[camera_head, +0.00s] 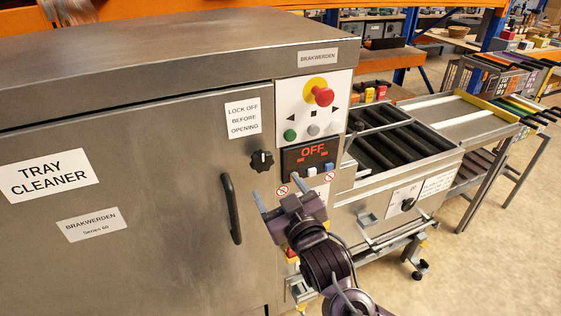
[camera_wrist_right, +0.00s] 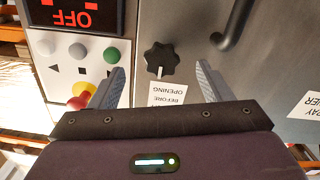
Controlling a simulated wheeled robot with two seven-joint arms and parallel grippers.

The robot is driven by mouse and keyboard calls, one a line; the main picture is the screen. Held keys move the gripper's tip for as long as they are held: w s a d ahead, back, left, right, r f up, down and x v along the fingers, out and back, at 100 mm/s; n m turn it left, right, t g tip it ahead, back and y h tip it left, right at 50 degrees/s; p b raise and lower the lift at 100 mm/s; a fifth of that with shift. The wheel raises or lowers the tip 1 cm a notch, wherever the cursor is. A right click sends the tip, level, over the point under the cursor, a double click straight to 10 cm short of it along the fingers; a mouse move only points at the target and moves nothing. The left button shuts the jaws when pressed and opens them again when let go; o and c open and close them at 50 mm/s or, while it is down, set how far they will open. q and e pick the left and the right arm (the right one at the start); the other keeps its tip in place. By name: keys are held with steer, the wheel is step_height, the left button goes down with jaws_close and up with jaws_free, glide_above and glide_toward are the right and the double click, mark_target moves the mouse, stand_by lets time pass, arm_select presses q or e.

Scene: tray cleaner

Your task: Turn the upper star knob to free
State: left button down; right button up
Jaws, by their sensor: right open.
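The upper star knob (camera_head: 262,160) is black and lobed, on the grey steel front of the tray cleaner, below the "LOCK OFF BEFORE OPENING" label (camera_head: 242,118). In the right wrist view, which is upside down, the knob (camera_wrist_right: 161,58) has a white mark on its side towards the label (camera_wrist_right: 167,94). My right gripper (camera_head: 276,184) is open and empty, below and in front of the knob. In the wrist view the knob shows between the two spread fingers (camera_wrist_right: 160,68), apart from them. My left gripper is not in view.
A black door handle (camera_head: 231,209) stands out below left of the knob. To the right are the "OFF" display (camera_head: 312,151) and a panel with a red emergency button (camera_head: 323,96). A roller conveyor (camera_head: 398,140) with another black knob (camera_head: 407,204) adjoins the machine.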

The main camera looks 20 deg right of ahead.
mark_target(263, 164)
steer(key=w, duration=0.2)
steer(key=w+r+p, duration=0.1)
steer(key=w, duration=0.1)
steer(key=w+p, duration=0.1)
steer(key=w, duration=0.1)
steer(key=shift+w+a+r, duration=0.2)
steer(key=shift+a+r, duration=0.15)
steer(key=shift+r, duration=0.05)
steer(key=shift+w+p, duration=0.3)
steer(key=shift+w, duration=0.1)
steer(key=shift+a+f, duration=0.1)
steer(key=shift+c, duration=0.3)
steer(key=c, duration=0.9)
